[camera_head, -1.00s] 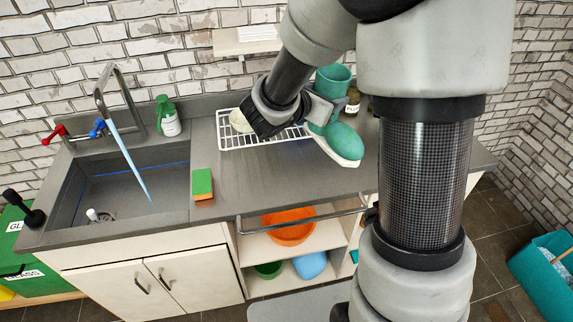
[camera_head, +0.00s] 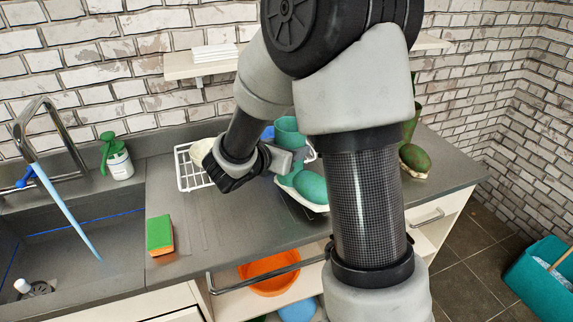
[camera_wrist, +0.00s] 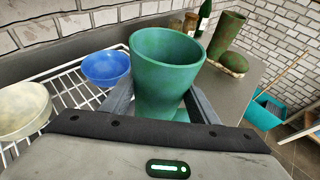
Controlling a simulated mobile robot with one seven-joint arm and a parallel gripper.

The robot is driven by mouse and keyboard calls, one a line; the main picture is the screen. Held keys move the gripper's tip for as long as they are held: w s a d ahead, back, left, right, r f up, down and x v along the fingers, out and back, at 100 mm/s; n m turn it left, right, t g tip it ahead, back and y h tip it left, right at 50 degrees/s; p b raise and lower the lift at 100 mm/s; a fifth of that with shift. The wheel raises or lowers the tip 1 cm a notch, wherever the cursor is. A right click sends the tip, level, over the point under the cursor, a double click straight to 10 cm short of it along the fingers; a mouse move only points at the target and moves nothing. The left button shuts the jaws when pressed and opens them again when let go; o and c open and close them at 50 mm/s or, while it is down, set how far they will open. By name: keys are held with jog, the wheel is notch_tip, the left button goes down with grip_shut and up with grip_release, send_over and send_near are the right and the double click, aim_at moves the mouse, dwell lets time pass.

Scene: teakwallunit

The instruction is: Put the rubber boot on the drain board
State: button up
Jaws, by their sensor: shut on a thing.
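The teal rubber boot (camera_head: 312,187) is held upright in my gripper, its open top up and its pale-soled toe pointing right. In the wrist view the boot's shaft (camera_wrist: 165,62) stands between my gripper's (camera_wrist: 160,108) two fingers, which are shut on it. The drain board (camera_head: 184,172) is a white wire rack on the counter, left of the boot and partly hidden behind my arm. It also shows in the wrist view (camera_wrist: 68,88). The gap between the boot's sole and the counter is hard to judge.
A cream bowl (camera_wrist: 25,108) and a blue bowl (camera_wrist: 107,68) sit on the rack. A second, mossy green boot (camera_wrist: 228,42) stands right on the counter, near jars and a bottle. A sponge (camera_head: 160,235) and soap bottle (camera_head: 118,160) are left. The front counter is bare.

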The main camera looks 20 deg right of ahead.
jog(key=shift+f, duration=1.75)
jog(key=shift+f+b, duration=0.1)
jog(key=shift+b, duration=0.3)
jog(key=shift+f, duration=0.15)
jog(key=o, duration=1.7)
jog(key=shift+c, duration=0.2)
